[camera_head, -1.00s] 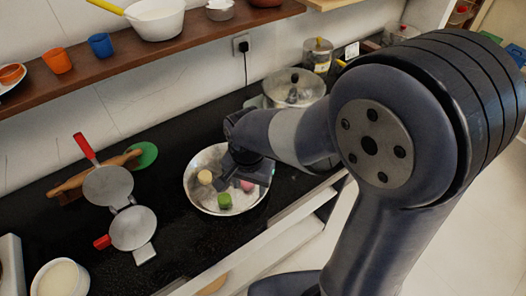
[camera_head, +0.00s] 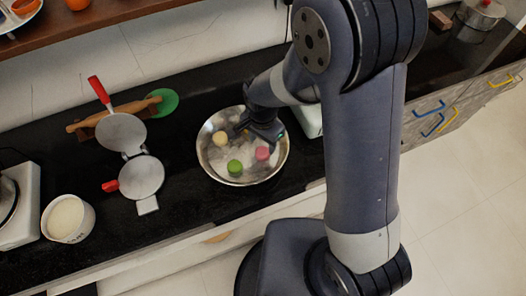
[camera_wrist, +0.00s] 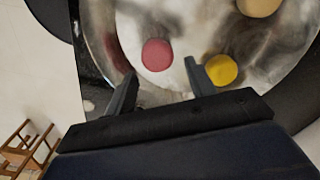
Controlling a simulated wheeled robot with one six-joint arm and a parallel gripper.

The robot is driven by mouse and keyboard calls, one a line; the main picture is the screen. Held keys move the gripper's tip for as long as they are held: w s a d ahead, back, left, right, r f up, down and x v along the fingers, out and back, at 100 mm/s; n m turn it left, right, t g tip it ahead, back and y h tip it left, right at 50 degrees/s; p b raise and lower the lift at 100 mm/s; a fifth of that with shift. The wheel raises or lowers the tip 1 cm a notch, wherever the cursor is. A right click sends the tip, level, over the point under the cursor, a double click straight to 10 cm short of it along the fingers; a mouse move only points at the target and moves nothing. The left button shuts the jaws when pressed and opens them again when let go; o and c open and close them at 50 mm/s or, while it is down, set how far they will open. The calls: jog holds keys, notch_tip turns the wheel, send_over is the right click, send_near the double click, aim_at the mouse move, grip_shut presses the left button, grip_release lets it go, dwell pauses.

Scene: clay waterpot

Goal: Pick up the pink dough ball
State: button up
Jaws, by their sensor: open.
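The pink dough ball (camera_head: 262,153) sits in a shiny round steel bowl (camera_head: 203,161) on the black counter. In the wrist view the pink ball (camera_wrist: 156,54) is just beyond my fingertips, roughly between their lines. My gripper (camera_head: 261,131) is open and empty over the bowl's back right part; its two fingers also show in the wrist view (camera_wrist: 160,72). A green ball (camera_head: 235,167) and a cream ball (camera_head: 220,139) share the bowl. A yellow ball (camera_wrist: 221,70) is by the right fingertip in the wrist view; I cannot make it out in the head view.
A hinged press (camera_head: 141,177) with red handles and a rolling pin (camera_head: 112,113) lie left of the bowl. A white bowl (camera_head: 68,218) stands farther left. The bowl's rim surrounds the balls. The counter's front edge is close to the bowl.

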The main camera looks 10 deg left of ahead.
aim_at(263, 155)
jog(key=shift+s+f+p, duration=0.15)
jog(key=shift+f+p, duration=0.15)
jog(key=shift+f, duration=0.95)
jog(key=shift+s+f+p, duration=0.1)
jog(key=shift+f+p, duration=0.15)
jog(key=shift+f, duration=1)
jog(key=c, duration=0.7)
